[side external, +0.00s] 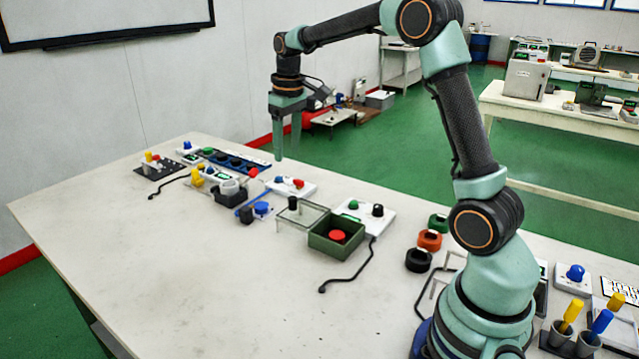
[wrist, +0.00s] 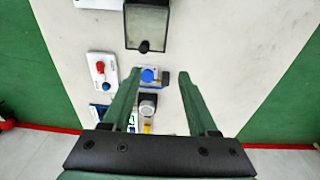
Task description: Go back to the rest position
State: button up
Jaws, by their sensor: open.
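My gripper (side external: 287,135) hangs above the far right edge of the table in the side view, pointing down, with nothing between its fingers. In the wrist view my gripper's two fingers (wrist: 160,80) are spread wide apart. Below them, in the gap, a blue round knob (wrist: 148,75) and a grey round part (wrist: 147,107) show on the table, well below the fingertips.
The white table (side external: 190,270) has a wide clear area at the front left. Black, orange and green rings (side external: 429,240) lie near my base.

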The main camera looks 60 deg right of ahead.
jog(key=s+a+r+t, duration=0.2)
jog(key=s+a+r, duration=0.3)
jog(key=s+a, duration=0.3)
jog(key=s+a+f+t, duration=0.2)
jog(key=s+a, duration=0.3)
jog(key=s, duration=0.5)
jog(key=shift+a+f+t, duration=0.15)
jog(key=shift+f+t, duration=0.15)
dwell(0.6)
